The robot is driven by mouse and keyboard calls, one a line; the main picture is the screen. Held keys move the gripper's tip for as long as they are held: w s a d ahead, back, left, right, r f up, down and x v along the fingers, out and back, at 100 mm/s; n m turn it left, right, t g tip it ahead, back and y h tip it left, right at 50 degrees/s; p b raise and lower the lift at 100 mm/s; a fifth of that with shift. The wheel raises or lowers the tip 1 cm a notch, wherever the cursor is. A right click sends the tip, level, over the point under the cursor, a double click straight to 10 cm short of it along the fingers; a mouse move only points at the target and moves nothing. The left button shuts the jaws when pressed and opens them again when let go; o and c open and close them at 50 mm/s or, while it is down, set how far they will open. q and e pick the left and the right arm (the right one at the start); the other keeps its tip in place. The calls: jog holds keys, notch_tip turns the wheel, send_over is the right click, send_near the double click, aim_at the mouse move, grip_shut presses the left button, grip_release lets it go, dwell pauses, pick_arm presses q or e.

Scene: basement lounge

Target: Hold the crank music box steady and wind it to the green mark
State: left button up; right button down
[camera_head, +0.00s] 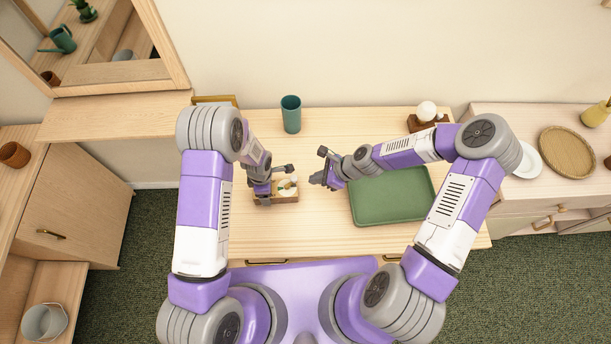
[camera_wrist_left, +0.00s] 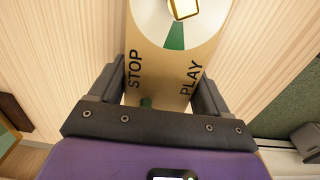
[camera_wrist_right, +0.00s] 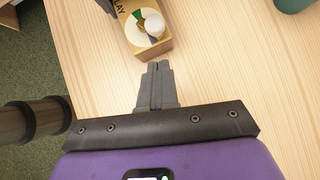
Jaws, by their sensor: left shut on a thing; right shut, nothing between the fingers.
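The crank music box (camera_head: 290,197) is a small wooden box on the table, left of the green tray. In the left wrist view the box (camera_wrist_left: 160,62) carries the words STOP and PLAY and a white dial (camera_wrist_left: 150,22) with a green wedge; a gold piece (camera_wrist_left: 184,8) sits at the dial's middle. My left gripper (camera_head: 264,190) is shut on the box, one finger along each side. In the right wrist view the box (camera_wrist_right: 153,46) shows a round white knob (camera_wrist_right: 155,25) over its dial. My right gripper (camera_wrist_right: 158,66) is shut and empty, apart from the box, to its right in the head view.
The green tray (camera_head: 395,212) lies empty under my right forearm. A teal cup (camera_head: 291,114) stands at the table's back, and a white round thing on a brown base (camera_head: 421,123) at the back right. Bare tabletop lies in front of the box and tray.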

aim_at(291, 182)
jog(key=a, duration=0.1)
jog(key=w+a, duration=0.1)
jog(key=a, duration=0.1)
jog(key=shift+a+f, duration=0.2)
jog(key=shift+a, duration=0.05)
jog(key=shift+w+a+n+g, duration=0.1)
jog(key=shift+w+n+g, duration=0.65)
jog(key=shift+n, duration=0.45)
jog(key=n+g, duration=0.1)
jog(key=n, duration=0.1)
jog(key=w+a+n+g, duration=0.1)
jog(key=w+n+g, duration=0.1)
jog(key=n+g, duration=0.1)
jog(key=shift+w+a+n, duration=0.2)
jog(key=shift+a+n, duration=0.05)
jog(key=shift+n, duration=0.05)
dwell(0.4)
jog(key=shift+w+a+n+g+h, duration=0.35)
jog(key=shift+n+g, duration=0.15)
jog(key=shift+n, duration=0.3)
jog(key=shift+w+a+n+g+h, duration=0.2)
jog(key=shift+a+n+g+h, duration=0.2)
jog(key=shift+n, duration=0.4)
jog(key=shift+w+a+n+g+h, duration=0.2)
jog(key=shift+a+n+g+h, duration=0.35)
jog(key=shift+n, duration=0.45)
jog(key=shift+w+a+n+g+h, duration=0.15)
jog(key=shift+a+n+g+h, duration=0.3)
jog(key=shift+n, duration=0.55)
dwell(1.4)
